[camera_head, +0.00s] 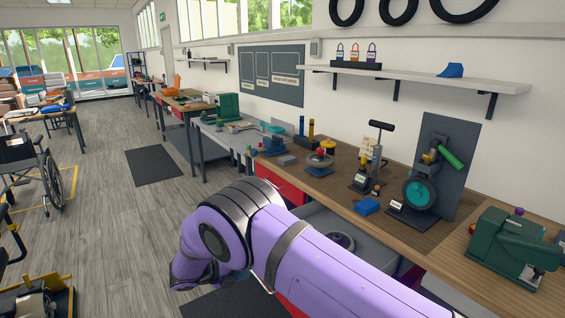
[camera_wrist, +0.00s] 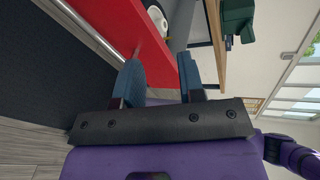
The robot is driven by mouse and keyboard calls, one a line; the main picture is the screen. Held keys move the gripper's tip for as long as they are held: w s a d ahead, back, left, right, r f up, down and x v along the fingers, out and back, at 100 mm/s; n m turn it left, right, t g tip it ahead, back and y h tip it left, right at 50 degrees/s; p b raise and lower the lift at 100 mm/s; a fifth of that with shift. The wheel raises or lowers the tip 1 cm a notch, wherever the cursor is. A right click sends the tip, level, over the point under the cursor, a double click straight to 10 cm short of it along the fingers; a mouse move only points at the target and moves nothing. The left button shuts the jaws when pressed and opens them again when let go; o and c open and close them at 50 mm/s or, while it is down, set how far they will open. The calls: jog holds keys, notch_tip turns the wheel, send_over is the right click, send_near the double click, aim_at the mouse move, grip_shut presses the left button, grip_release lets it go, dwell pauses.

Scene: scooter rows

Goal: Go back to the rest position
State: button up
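My purple arm (camera_head: 300,250) reaches across the lower middle of the head view, bent at a black joint. Its far end points down and left over the floor, beside the workbench. The fingers are hidden in the head view. In the wrist view my gripper (camera_wrist: 160,78) shows two blue-grey fingers standing apart, with nothing between them. A red panel (camera_wrist: 105,25) lies beyond the fingers, apart from them as far as I can tell.
A wooden workbench (camera_head: 330,187) with tools, a wheel on a stand (camera_head: 419,193) and a green machine (camera_head: 513,243) runs along the right. A wheelchair (camera_head: 40,175) stands at the left. Grey floor (camera_head: 110,225) is free between them, with a dark mat (camera_head: 153,165).

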jog(key=w+d+r+m+g+y, duration=0.1)
jog(key=d+r+m+g+y, duration=0.15)
jog(key=d+r+m, duration=0.7)
jog(key=d+r+m+g+y, duration=0.25)
jog(key=d+r+m, duration=0.25)
jog(key=d+r, duration=0.85)
jog(key=s+d+r+m+y, duration=0.2)
jog(key=s+d+r+m, duration=0.3)
jog(key=r, duration=0.3)
jog(key=s+d+r+m+y, duration=0.1)
jog(key=s+d+r+m, duration=0.45)
jog(key=r, duration=0.35)
jog(key=s+d+m+t+y, duration=0.1)
jog(key=s+d+m, duration=0.2)
jog(key=s, duration=0.5)
jog(key=s+d+r+m+t+y, duration=0.1)
jog(key=s+d+m+y, duration=0.1)
jog(key=s+m, duration=0.4)
jog(key=s+d+r+m+t+y, duration=0.1)
jog(key=s+d+m, duration=0.3)
jog(key=s, duration=0.5)
jog(key=shift+s+r+m+t, duration=0.25)
jog(key=shift+s+m+t, duration=0.1)
jog(key=shift+m, duration=0.25)
